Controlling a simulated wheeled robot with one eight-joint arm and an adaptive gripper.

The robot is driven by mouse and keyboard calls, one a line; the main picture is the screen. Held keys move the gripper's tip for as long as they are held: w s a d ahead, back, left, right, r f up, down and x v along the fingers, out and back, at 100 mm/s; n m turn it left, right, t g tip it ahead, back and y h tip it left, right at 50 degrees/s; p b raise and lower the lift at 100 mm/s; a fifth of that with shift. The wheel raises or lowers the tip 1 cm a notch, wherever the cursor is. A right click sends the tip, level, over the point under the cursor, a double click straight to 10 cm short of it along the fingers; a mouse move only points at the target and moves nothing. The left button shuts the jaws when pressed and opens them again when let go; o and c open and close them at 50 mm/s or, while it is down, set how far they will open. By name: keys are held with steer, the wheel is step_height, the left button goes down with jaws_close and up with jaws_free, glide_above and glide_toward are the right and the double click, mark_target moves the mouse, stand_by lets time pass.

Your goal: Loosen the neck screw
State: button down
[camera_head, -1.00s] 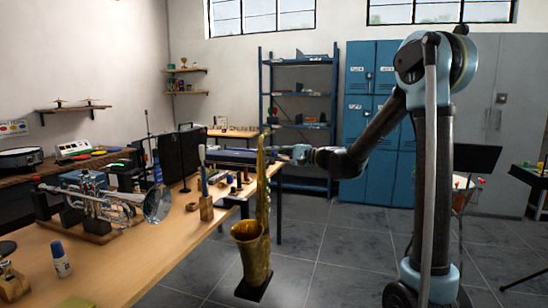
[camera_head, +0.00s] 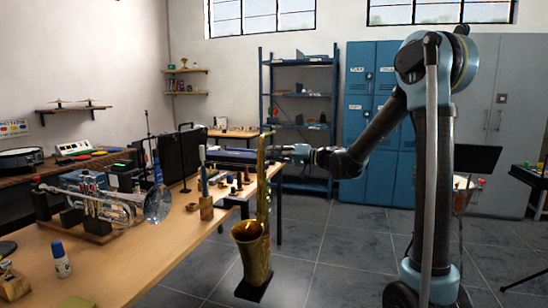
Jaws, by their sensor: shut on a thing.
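A brass saxophone (camera_head: 252,250) stands upright on a small dark stand base (camera_head: 254,289) in front of the bench. Its body tube rises to the neck end at the top. My gripper (camera_head: 272,151) reaches in from the right at the upper end of the saxophone. It is shut at the neck joint. The neck screw is too small to make out at this distance, and the fingertips hide that spot.
A wooden bench (camera_head: 110,262) on the left bears a trumpet (camera_head: 120,205), a white bottle with a blue cap (camera_head: 61,260) and small tools in a wooden block (camera_head: 206,208). A music stand (camera_head: 475,160) stands behind my arm. The tiled floor right of the saxophone is clear.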

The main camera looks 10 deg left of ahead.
steer(key=shift+w+n, duration=0.15)
steer(key=shift+n, duration=0.45)
steer(key=c, duration=1.5)
jaws_free()
steer(key=shift+w, duration=0.15)
steer(key=shift+d, duration=0.1)
steer(key=d, duration=0.8)
steer(key=s+d, duration=0.1)
steer(key=d, duration=0.3)
steer(key=shift+f, duration=0.1)
steer(key=shift+n, duration=0.3)
